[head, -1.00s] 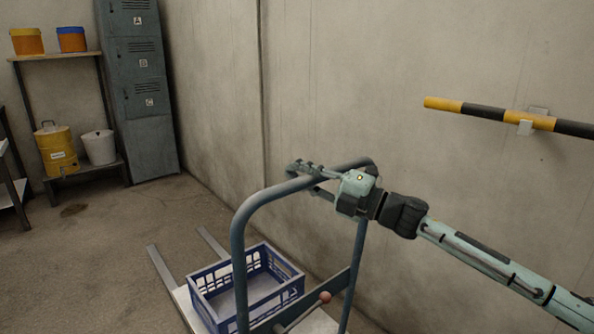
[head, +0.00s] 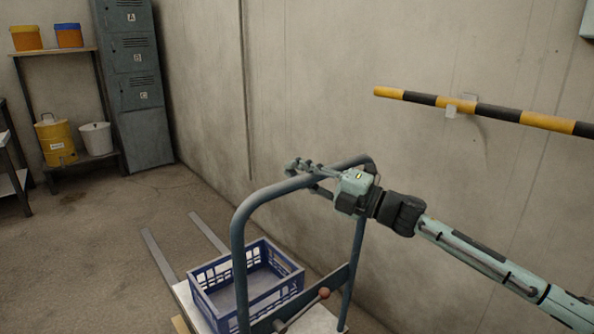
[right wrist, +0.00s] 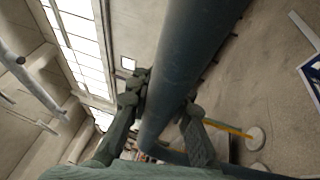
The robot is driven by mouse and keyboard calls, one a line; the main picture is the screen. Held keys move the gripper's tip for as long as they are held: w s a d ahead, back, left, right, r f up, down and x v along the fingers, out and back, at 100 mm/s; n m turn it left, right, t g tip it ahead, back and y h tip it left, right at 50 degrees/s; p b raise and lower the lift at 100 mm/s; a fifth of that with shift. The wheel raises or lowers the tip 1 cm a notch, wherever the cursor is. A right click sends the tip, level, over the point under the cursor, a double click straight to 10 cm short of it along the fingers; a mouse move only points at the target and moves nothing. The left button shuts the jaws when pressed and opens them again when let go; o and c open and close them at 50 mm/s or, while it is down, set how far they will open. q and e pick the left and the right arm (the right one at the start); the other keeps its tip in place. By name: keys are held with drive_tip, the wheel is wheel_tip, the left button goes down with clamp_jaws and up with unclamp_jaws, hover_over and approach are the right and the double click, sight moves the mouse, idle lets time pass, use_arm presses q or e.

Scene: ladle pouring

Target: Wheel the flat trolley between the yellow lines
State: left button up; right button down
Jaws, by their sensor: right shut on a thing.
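The flat trolley has a pale deck (head: 193,305) and a blue-grey tubular push handle (head: 238,240). My right gripper (head: 313,178) is shut on the handle's top bar, near its right bend. In the right wrist view the bar (right wrist: 190,75) passes between the two fingers (right wrist: 160,118). A small yellow patch (head: 180,324) shows on the floor at the deck's lower left edge. In the right wrist view a thin yellow strip (right wrist: 228,128) is partly hidden by the bar and finger. My left gripper is not in view.
A blue crate (head: 246,282) sits on the deck. Two grey strips (head: 159,255) lie on the floor beyond it. A wall (head: 310,90) with a striped bar (head: 495,112) runs along the right. Lockers (head: 138,85) and a shelf (head: 60,53) stand behind. Left floor is open.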

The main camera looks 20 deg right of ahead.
drive_tip(key=shift+s, duration=0.1)
idle(0.3)
drive_tip(key=c, duration=1.3)
unclamp_jaws()
drive_tip(key=v, duration=1)
drive_tip(key=shift+s+d+f, duration=0.2)
drive_tip(key=shift+f, duration=0.05)
drive_tip(key=shift+s+d, duration=0.45)
drive_tip(key=shift+s, duration=0.05)
